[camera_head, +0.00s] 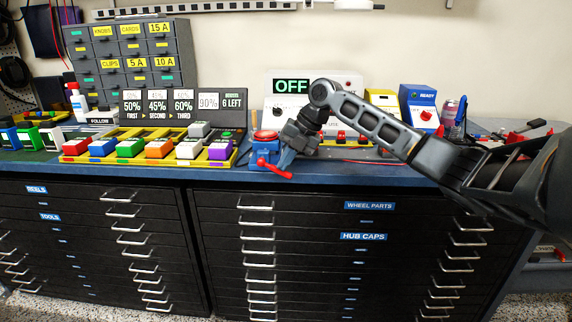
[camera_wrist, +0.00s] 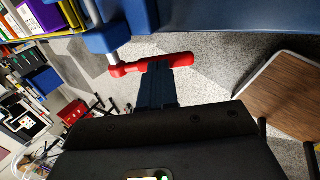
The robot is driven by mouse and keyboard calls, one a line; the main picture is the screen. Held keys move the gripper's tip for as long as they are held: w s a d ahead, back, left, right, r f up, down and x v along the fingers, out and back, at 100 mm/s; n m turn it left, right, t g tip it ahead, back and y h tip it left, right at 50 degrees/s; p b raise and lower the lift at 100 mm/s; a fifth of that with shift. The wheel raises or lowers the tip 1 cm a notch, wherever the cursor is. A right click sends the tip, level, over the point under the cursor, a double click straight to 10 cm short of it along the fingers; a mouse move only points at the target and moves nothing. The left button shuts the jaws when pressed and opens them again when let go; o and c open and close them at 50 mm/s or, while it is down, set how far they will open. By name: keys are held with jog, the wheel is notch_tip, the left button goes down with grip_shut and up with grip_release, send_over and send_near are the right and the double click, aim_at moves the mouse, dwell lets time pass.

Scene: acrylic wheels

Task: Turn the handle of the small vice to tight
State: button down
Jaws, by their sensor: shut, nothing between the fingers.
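The small vice (camera_head: 262,156) is blue with a red top and sits at the front edge of the blue bench. Its red handle (camera_head: 274,171) hangs over the edge, slanting down to the right. In the wrist view the vice's blue body (camera_wrist: 108,38) is at the upper left, with a silver rod leading to the red handle (camera_wrist: 182,60), which lies nearly level across the picture. My gripper (camera_head: 284,158) is just right of the vice. In the wrist view my gripper (camera_wrist: 157,68) is shut and empty, its tips at the handle's middle; I cannot tell whether they touch it.
A yellow tray (camera_head: 222,152) with coloured blocks stands left of the vice. A panel with an OFF sign (camera_head: 291,86) stands behind my arm. Black drawers (camera_head: 225,230) with protruding handles fill the bench front. Open floor (camera_wrist: 230,90) shows below the handle.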

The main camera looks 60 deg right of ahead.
aim_at(285, 171)
notch_tip(285, 171, down, 3)
jog(key=t+y+b, duration=0.1)
jog(key=t+b, duration=0.2)
jog(key=b, duration=0.3)
jog(key=shift+a+f, duration=0.1)
jog(key=shift+f, duration=0.1)
jog(key=t+y+b, duration=0.1)
jog(key=b, duration=0.2)
jog(key=f+t+b, duration=0.1)
jog(key=t+b, duration=0.1)
jog(key=b, duration=0.1)
jog(key=shift+w+a+f+y, duration=0.1)
jog(key=shift+w+f+y, duration=0.2)
jog(key=shift+w+y, duration=0.1)
jog(key=shift+t+b, duration=0.4)
jog(key=shift+b, duration=0.45)
jog(key=shift+w+a+f+b, duration=0.1)
jog(key=shift+w+f+b, duration=0.1)
jog(key=shift+b, duration=0.65)
jog(key=shift+w+a+f+b, duration=0.15)
jog(key=shift+w+b, duration=0.2)
jog(key=shift+b, duration=0.65)
